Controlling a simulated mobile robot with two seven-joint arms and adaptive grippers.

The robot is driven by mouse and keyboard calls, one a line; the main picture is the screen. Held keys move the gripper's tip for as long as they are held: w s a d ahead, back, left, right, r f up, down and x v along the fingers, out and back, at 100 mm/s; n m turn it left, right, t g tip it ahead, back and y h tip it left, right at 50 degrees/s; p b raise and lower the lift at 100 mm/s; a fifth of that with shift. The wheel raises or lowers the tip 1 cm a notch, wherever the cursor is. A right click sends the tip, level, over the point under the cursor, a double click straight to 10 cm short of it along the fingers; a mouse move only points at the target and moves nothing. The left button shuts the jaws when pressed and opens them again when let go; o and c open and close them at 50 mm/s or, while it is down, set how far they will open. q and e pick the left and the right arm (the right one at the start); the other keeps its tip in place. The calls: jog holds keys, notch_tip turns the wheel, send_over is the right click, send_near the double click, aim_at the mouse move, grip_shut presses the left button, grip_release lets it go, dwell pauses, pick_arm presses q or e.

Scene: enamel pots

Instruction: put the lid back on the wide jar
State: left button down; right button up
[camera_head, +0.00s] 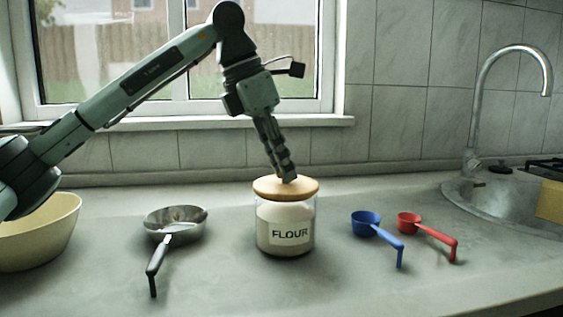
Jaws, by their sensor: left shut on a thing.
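The wide jar (286,240) is clear glass with a FLOUR label and pale contents, and stands upright on the counter in the middle. The round wooden lid (300,190) is at the jar's mouth and looks about level. Whether it is fully seated cannot be told from this view. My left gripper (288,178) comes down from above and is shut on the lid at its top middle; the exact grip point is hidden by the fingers. My right gripper is not in view.
A metal pan (176,222) with a black handle and a cream bowl (40,235) are to the left. A blue scoop (366,222) and a red scoop (410,222) lie to the right. The sink (490,205) and tap (478,110) are at far right.

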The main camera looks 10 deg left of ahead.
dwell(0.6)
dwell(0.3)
pick_arm(q)
jog(key=c, duration=1.3)
grip_release()
jog(key=o, duration=0.5)
jog(key=shift+c, duration=0.2)
